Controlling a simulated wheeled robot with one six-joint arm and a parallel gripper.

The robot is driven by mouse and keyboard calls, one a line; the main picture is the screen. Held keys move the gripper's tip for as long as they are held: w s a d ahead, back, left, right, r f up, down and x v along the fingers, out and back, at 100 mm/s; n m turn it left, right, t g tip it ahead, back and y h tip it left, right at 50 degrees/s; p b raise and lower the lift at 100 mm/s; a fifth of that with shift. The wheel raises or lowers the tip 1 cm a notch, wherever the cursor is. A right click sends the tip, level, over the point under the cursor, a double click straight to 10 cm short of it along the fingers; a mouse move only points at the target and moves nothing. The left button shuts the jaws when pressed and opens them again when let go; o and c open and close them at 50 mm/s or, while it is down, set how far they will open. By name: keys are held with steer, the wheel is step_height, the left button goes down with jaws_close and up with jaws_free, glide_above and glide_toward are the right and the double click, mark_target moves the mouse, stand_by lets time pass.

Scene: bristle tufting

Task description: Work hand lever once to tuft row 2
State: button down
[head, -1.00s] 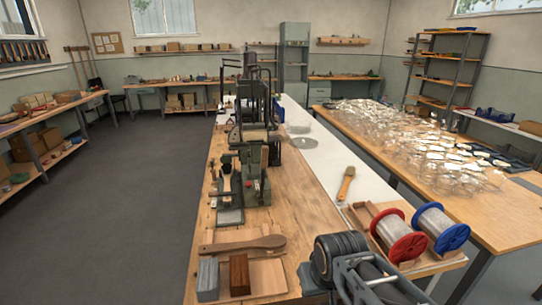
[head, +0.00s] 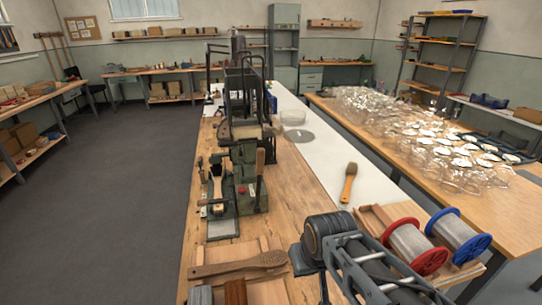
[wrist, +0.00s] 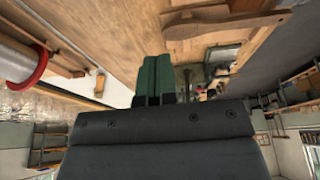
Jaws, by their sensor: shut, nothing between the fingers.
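The tufting machine (head: 245,165) stands on the wooden bench, a green body with a tall dark frame behind it. An upright brown wooden handle (head: 260,163), apparently the hand lever, is at its right side. A pale wooden brush piece (head: 217,187) is at the machine's front left; its row cannot be made out. My gripper's green fingers (wrist: 152,78) are together and empty in the wrist view, in the air above the bench. In the head view only my arm shows at lower right; the fingertips are hidden. My gripper is apart from the handle.
A wooden paddle brush (head: 240,264) lies on a board at the bench's near end. Another brush (head: 348,182) lies on the white strip. Red (head: 416,246) and blue (head: 458,234) wire spools stand at right. Several clear bags (head: 400,125) cover the right table. Floor at left is free.

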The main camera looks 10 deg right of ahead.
steer(key=w+d+r+y+p, duration=0.1)
steer(key=w+r+p, duration=0.1)
steer(key=w+r, duration=0.45)
steer(key=w+r+y+p, duration=0.1)
steer(key=w+r, duration=0.3)
steer(key=w, duration=0.5)
steer(key=w+d+r+y+p, duration=0.1)
steer(key=w+d, duration=0.1)
steer(key=w, duration=0.4)
steer(key=w+d+n+y+p, duration=0.1)
steer(key=w+d, duration=0.2)
steer(key=w, duration=0.4)
steer(key=w+d+r+t+y+p, duration=0.1)
steer(key=w+d+y+p, duration=0.1)
steer(key=w, duration=0.4)
steer(key=shift+w+d+r, duration=0.25)
steer(key=shift+d+r, duration=0.05)
steer(key=shift+d, duration=0.05)
steer(key=w+a+f+p, duration=0.3)
steer(key=a+f, duration=0.4)
steer(key=a, duration=0.2)
steer(key=shift+w+f+p, duration=0.2)
steer(key=shift+w+p, duration=0.1)
steer(key=shift+w, duration=0.1)
